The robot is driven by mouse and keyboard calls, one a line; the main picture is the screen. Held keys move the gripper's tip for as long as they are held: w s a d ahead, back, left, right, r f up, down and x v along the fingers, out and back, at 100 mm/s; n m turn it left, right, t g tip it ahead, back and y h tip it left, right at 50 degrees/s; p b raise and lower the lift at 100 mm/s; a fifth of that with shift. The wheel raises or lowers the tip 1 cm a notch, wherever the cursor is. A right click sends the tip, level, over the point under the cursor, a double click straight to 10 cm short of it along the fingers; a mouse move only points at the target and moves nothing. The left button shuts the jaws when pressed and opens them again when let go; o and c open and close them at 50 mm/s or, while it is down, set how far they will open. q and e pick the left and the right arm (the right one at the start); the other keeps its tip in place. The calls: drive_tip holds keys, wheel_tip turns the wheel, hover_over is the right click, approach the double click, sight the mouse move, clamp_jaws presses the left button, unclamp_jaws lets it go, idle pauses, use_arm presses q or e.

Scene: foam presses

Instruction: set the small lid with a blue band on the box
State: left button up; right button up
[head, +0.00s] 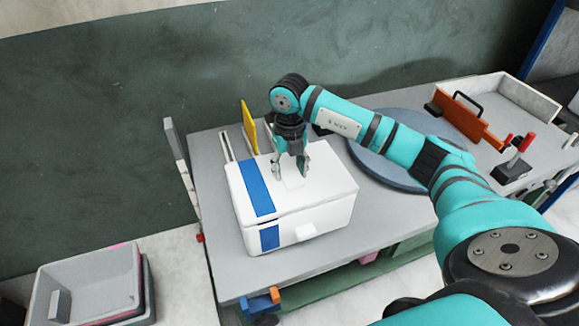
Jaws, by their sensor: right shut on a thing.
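A white box (335,222) stands on the grey table, with a short blue stripe and a small white tab on its front. The white lid with a blue band (257,188) lies flat over the top of the box, its edges roughly in line with the walls. I cannot tell whether it rests fully on the rim or is slightly above it. My right gripper (291,172) points down at the middle of the lid and is shut on its small white grip, which the fingers partly hide. My left gripper is not in view.
The grey table (222,268) holds a round blue-grey disc (375,172), an orange fixture (465,118), a red-handled clamp (515,165) and a white tray (520,97). A yellow plate (249,126) stands behind the box. Grey bins (85,283) are at lower left.

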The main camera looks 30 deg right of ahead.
drive_tip(key=shift+f, duration=0.2)
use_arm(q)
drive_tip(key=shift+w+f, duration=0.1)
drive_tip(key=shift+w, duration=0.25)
use_arm(e)
drive_tip(key=o, duration=1.1)
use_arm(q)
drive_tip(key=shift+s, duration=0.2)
use_arm(e)
wheel_tip(320, 180, up, 12)
drive_tip(key=shift+r, duration=0.1)
drive_tip(key=shift+s, duration=0.1)
